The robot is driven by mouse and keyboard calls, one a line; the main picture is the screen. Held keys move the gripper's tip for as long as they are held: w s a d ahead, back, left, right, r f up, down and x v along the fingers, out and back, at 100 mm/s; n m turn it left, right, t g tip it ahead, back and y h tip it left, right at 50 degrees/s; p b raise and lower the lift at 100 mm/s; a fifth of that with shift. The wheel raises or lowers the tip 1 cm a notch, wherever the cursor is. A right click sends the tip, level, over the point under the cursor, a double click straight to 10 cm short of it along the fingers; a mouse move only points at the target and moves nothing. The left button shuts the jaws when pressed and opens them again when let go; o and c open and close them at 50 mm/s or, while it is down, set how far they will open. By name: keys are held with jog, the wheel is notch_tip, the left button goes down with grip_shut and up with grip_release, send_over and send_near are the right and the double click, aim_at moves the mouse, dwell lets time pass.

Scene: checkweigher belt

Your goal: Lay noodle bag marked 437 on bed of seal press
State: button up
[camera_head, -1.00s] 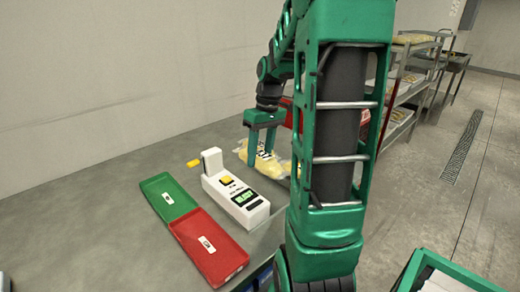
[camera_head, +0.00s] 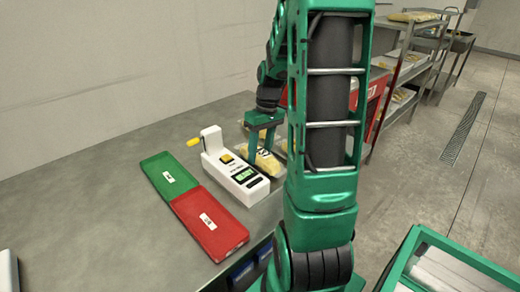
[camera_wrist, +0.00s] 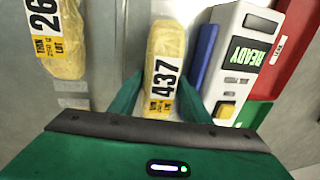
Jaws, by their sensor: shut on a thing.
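The noodle bag marked 437 (camera_wrist: 165,60) is a long yellow bag with a white and orange label. My gripper (camera_wrist: 160,100) is shut on it, one green finger along each side. In the head view my gripper (camera_head: 263,138) points down over the bag (camera_head: 264,163), just right of the seal press. I cannot tell whether the bag touches the counter. The white seal press (camera_head: 222,168) has a yellow button, a green-lit display and a yellow-handled lever. In the wrist view the press (camera_wrist: 237,65) reads READY and has a blue strip (camera_wrist: 205,50) on the side facing the bag.
Another bag (camera_wrist: 58,40), its label starting with 26, lies left of my gripper in the wrist view. A green tray (camera_head: 153,163) and a red tray (camera_head: 222,238) lie left of the press. The counter (camera_head: 95,225) is clear farther left.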

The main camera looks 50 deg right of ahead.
dwell(0.3)
jog(key=o, duration=1.3)
jog(key=shift+r, duration=4.5)
jog(key=s+a+m, duration=0.2)
jog(key=s+a, duration=0.1)
jog(key=s, duration=0.2)
jog(key=s+a+f+m+h, duration=0.1)
jog(key=s+a+m, duration=0.1)
jog(key=s, duration=0.4)
jog(key=s+a+m, duration=0.1)
jog(key=s+a, duration=0.4)
jog(key=s, duration=0.1)
jog(key=shift+s+a+f+m+h, duration=0.1)
jog(key=shift+s+f+m+h, duration=0.05)
jog(key=shift+f+m+h, duration=0.2)
